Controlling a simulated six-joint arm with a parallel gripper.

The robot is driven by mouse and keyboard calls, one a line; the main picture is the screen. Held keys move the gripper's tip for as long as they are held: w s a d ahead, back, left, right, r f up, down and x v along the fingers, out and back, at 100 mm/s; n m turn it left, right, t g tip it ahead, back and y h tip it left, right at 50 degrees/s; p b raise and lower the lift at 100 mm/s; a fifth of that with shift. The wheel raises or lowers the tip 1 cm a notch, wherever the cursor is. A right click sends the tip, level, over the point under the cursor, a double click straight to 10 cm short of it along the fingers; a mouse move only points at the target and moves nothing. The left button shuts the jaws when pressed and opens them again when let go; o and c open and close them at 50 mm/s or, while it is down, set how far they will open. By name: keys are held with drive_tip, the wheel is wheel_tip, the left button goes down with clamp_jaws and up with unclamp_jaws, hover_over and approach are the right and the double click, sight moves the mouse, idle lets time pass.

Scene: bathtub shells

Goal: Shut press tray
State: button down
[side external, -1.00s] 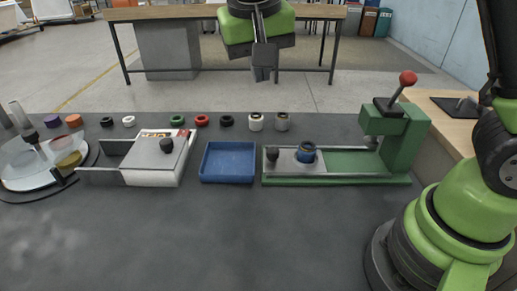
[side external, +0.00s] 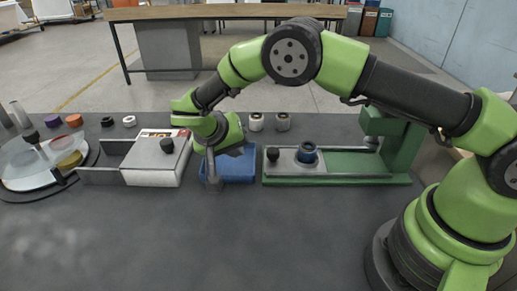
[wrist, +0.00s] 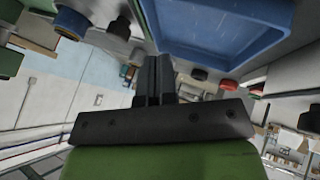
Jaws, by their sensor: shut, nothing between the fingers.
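The green press (side external: 398,150) stands at the right of the bench. Its grey tray (side external: 330,169) is slid out to the left along the green base (side external: 360,181), away from under the press head. A black knob (side external: 272,154) stands at the tray's left end. A blue part with a dark ring on top (side external: 307,153) sits on the tray, right of the knob. My gripper (side external: 213,184) is shut and empty, pointing down at the left side of the blue bin, left of the tray. Its closed fingers also show in the wrist view (wrist: 154,75).
The blue bin (side external: 240,178) lies between the press and a white box with a black-knobbed lid (side external: 150,165). Two pale jars (side external: 256,122) stand behind. A round glass-topped stand (side external: 40,170) is far left. The front of the bench is clear.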

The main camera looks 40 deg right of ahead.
sight(324, 165)
drive_tip(key=d+f, duration=0.2)
drive_tip(key=d, duration=0.1)
drive_tip(key=shift+s+d+f, duration=0.2)
drive_tip(key=shift+f, duration=0.15)
drive_tip(key=shift+s+d, duration=0.35)
drive_tip(key=shift+d, duration=0.2)
drive_tip(key=shift+s+d, duration=0.3)
drive_tip(key=shift+d, duration=0.2)
drive_tip(key=s+d, duration=1.1)
drive_tip(key=shift+s+d, duration=0.15)
